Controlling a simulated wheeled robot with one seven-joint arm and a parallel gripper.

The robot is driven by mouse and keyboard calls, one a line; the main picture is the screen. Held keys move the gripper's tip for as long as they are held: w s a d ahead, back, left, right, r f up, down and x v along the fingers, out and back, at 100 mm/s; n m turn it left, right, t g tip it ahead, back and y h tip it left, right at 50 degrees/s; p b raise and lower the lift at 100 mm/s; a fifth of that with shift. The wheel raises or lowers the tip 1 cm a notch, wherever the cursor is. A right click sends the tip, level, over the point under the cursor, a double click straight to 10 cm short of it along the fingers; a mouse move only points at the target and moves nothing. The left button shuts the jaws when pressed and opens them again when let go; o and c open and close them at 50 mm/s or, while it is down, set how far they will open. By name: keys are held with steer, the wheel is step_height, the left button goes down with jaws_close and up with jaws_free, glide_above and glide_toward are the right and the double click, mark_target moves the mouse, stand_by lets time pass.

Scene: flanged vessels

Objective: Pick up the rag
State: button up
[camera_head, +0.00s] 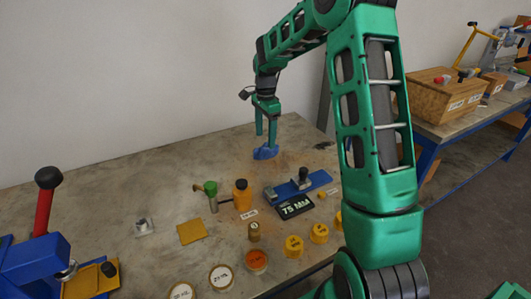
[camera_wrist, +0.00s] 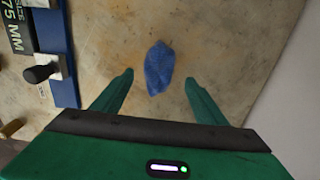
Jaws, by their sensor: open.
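The rag (camera_head: 265,152) is a small crumpled blue cloth lying on the workbench, toward the back in the head view. In the wrist view the rag (camera_wrist: 159,68) lies ahead of and between the fingertips, with bare bench around it. My green gripper (camera_head: 266,132) points down just above the rag in the head view. In the wrist view my gripper (camera_wrist: 157,76) has its fingers spread wide, with nothing between them touching either finger. The height gap to the rag is hard to tell.
An orange bottle (camera_head: 242,195), a green-topped tool (camera_head: 211,192) and several yellow caps (camera_head: 293,246) stand nearer. Bench left of the rag is clear; a wall is behind.

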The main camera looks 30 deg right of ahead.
mark_target(266, 147)
steer(key=shift+s+d+f, duration=0.1)
steer(key=shift+f, duration=2.7)
steer(key=c, duration=1.1)
